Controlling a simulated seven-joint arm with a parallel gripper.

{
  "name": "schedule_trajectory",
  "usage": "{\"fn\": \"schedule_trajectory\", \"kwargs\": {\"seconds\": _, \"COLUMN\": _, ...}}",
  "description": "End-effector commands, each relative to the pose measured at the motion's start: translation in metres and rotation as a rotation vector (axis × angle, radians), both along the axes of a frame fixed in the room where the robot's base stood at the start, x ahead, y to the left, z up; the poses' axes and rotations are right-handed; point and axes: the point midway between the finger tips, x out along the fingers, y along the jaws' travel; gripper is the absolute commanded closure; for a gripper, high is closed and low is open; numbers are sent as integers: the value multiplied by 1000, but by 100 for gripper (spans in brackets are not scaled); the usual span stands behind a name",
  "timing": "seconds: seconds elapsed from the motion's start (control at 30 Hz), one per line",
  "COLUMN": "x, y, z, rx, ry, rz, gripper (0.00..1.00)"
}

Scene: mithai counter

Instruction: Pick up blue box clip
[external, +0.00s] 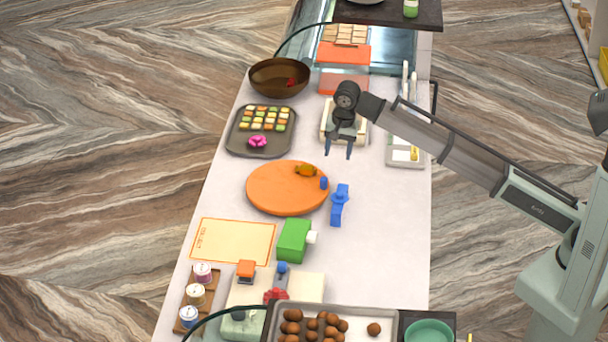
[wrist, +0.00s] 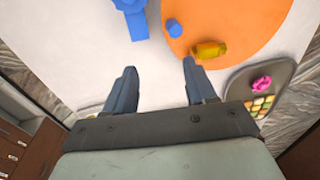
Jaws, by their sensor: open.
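The blue box clip (external: 339,205) lies on the pale counter (external: 380,250), just right of the round orange board (external: 262,190). In the wrist view the clip (wrist: 133,15) is at the top, partly cut off by the frame edge. My gripper (external: 339,153) is open and empty above the counter, behind the clip in the external view. In the wrist view its two fingers (wrist: 157,75) point toward the counter, with the clip beyond their tips. A smaller blue piece (external: 324,183) and a brownish-orange piece (external: 306,170) sit on the orange board.
A dark tray of sweets (external: 232,140) and a brown bowl (external: 262,82) stand at the back left. A scale-like device (external: 404,155) is at the right. The counter right of the clip is clear.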

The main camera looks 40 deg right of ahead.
Motion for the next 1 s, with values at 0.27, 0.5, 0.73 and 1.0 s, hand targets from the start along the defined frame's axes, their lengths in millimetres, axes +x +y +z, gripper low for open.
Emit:
{"fn": "schedule_trajectory", "kwargs": {"seconds": 0.27, "x": -63, "y": 46, "z": 9, "rx": -35, "ry": 101, "rz": -27, "gripper": 44}}
{"fn": "schedule_trajectory", "kwargs": {"seconds": 0.5, "x": -70, "y": 49, "z": -1, "rx": -39, "ry": 112, "rz": -32, "gripper": 44}}
{"fn": "schedule_trajectory", "kwargs": {"seconds": 0.73, "x": -70, "y": 48, "z": -36, "rx": -40, "ry": 112, "rz": -31, "gripper": 44}}
{"fn": "schedule_trajectory", "kwargs": {"seconds": 1.0, "x": -69, "y": 48, "z": -73, "rx": -39, "ry": 110, "rz": -31, "gripper": 44}}
